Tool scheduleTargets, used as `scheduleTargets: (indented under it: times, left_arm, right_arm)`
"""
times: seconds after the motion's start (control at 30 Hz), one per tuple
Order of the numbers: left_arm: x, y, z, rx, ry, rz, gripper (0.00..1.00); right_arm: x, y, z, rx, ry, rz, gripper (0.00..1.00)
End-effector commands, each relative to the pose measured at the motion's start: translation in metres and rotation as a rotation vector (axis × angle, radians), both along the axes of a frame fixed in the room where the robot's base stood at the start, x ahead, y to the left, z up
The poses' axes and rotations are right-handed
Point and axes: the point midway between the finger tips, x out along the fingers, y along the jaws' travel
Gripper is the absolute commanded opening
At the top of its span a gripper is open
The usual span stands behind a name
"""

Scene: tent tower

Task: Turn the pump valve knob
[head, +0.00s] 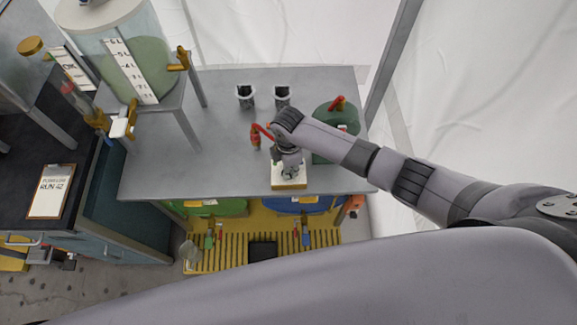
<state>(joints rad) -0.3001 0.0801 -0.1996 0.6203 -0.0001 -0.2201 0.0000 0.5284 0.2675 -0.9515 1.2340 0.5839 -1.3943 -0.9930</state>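My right arm reaches in from the right, and my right gripper (289,170) points down over the grey table (205,150). It is at a small white and yellow block (289,186) near the table's front edge. The wrist and gripper hide the top of this block, and I cannot tell whether the fingers touch it or what they hold. A red lever-like part (263,131) shows just left of the wrist. A green rounded vessel (344,145) with a red handle (337,103) stands behind my forearm. No part is clearly recognisable as the pump valve knob. My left gripper is not in view.
Two dark-topped cups (245,96) (282,97) stand at the back of the table. A large clear tank (128,60) with brass valves (178,60) stands at the left. A clipboard (50,191) lies on the dark bench.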

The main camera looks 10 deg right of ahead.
Motion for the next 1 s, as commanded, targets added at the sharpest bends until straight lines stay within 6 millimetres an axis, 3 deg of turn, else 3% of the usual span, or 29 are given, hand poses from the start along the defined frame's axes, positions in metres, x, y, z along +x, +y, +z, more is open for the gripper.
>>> scheduleTargets:
  times: [0.13, 0.53, 1.0]
  left_arm:
    - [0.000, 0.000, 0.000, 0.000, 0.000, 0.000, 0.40]
    - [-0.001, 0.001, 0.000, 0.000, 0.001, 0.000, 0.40]
    - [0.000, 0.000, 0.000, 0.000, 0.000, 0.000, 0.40]
  right_arm:
    - [0.000, 0.000, 0.000, 0.000, 0.000, 0.000, 0.30]
    - [0.000, 0.000, 0.007, 0.000, -0.001, 0.001, 0.30]
    - [0.001, 0.000, 0.097, 0.000, -0.002, 0.001, 0.30]
